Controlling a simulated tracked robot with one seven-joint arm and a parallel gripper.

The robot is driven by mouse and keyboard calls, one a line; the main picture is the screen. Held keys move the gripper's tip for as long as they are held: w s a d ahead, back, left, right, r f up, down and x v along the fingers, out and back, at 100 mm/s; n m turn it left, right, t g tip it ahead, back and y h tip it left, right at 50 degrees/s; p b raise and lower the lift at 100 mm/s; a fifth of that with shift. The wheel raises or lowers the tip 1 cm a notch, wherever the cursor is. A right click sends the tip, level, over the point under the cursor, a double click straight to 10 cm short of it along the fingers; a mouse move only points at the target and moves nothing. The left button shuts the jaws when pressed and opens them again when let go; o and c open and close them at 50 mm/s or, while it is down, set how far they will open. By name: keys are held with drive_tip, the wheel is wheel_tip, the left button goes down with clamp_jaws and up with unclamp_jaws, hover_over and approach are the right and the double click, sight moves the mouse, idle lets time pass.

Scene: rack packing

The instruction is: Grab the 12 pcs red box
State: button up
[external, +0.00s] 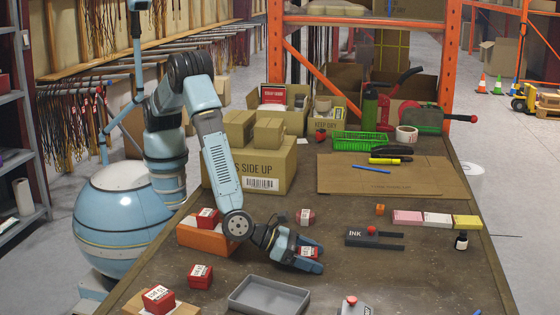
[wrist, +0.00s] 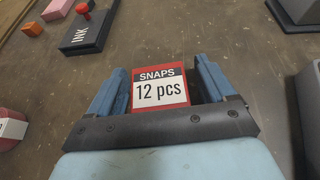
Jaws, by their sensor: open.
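The red box (wrist: 160,92) has a white label reading "SNAPS 12 pcs". In the wrist view it sits between the two blue fingers of my gripper (wrist: 162,70), with a narrow gap visible on each side. In the external view my gripper (external: 314,259) is low over the table with its fingers around the red box (external: 307,252), which is partly hidden by them. My gripper is open, and the box appears to rest on the table.
A grey tray (external: 240,303) lies in front. The ink pad (external: 366,238) is to the right.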

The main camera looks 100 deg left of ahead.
drive_tip(key=c, duration=1.1)
